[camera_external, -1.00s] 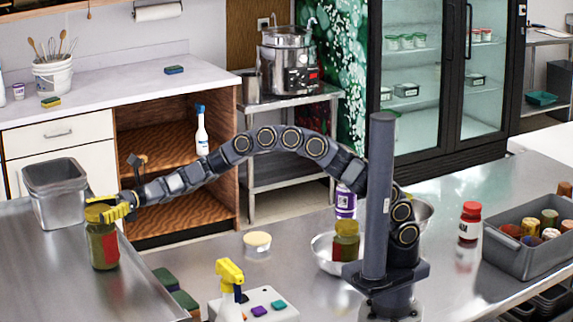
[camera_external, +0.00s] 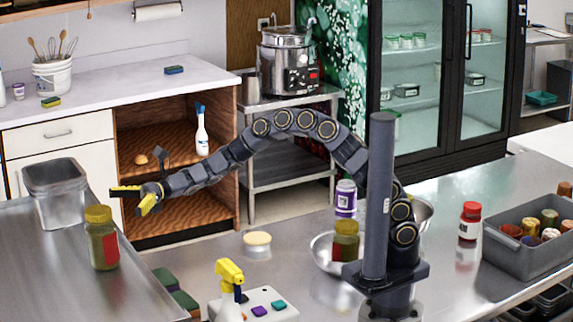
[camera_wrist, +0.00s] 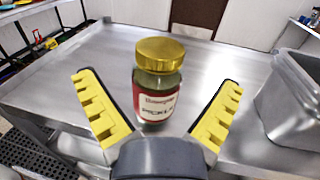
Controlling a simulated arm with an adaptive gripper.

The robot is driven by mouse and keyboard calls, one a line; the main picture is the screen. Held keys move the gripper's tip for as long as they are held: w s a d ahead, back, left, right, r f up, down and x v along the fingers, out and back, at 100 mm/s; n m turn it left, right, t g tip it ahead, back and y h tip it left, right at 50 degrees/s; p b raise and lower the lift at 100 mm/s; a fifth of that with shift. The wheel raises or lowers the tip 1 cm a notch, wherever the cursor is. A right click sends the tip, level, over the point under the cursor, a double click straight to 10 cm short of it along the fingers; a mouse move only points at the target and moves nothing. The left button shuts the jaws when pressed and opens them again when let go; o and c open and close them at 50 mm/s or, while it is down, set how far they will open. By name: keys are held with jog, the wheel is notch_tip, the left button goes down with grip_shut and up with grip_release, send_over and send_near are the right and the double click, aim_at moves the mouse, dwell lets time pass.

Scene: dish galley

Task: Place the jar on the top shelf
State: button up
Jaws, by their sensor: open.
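A glass jar (camera_external: 103,243) with a gold lid and red label stands upright on the steel surface at left. In the wrist view the jar (camera_wrist: 158,85) is ahead of the fingers, its label facing the camera. My gripper (camera_external: 133,197) is open and empty, above and to the right of the jar. In the wrist view the yellow fingers (camera_wrist: 158,110) are spread wide, with none touching the jar. The open wooden cupboard (camera_external: 170,213) has an upper shelf (camera_external: 160,160) holding a spray bottle.
A grey metal bin (camera_external: 57,195) stands behind the jar; it also shows at right in the wrist view (camera_wrist: 290,100). Sponges (camera_external: 175,290), a yellow-topped spray bottle (camera_external: 229,285) and a white-lidded tub (camera_external: 257,243) lie around the front. The steel around the jar is clear.

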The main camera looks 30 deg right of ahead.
jog(key=s+d+r+n+g+h, duration=0.1)
jog(key=s+d+r+n+h, duration=0.2)
jog(key=d, duration=0.4)
jog(key=s+d+r+n+g+h, duration=0.1)
jog(key=s+d+n, duration=0.1)
jog(key=d+n, duration=0.4)
jog(key=s+d+r+n+g+h, duration=0.1)
jog(key=s+d+r+n, duration=0.15)
jog(key=d, duration=0.45)
jog(key=s+d+f+n+t+h, duration=0.1)
jog(key=s+d+f+h, duration=0.1)
jog(key=d, duration=0.9)
jog(key=s+d+f+n+t+h, duration=0.2)
jog(key=d+h, duration=0.4)
jog(key=d, duration=0.6)
jog(key=s+d+f+n+t+h, duration=0.1)
jog(key=s+d+f+h, duration=0.3)
jog(key=d, duration=0.7)
jog(key=shift+s+d+f+t+h, duration=0.15)
jog(key=shift+d+f+t+h, duration=0.2)
jog(key=shift+f, duration=0.25)
jog(key=shift+o, duration=0.4)
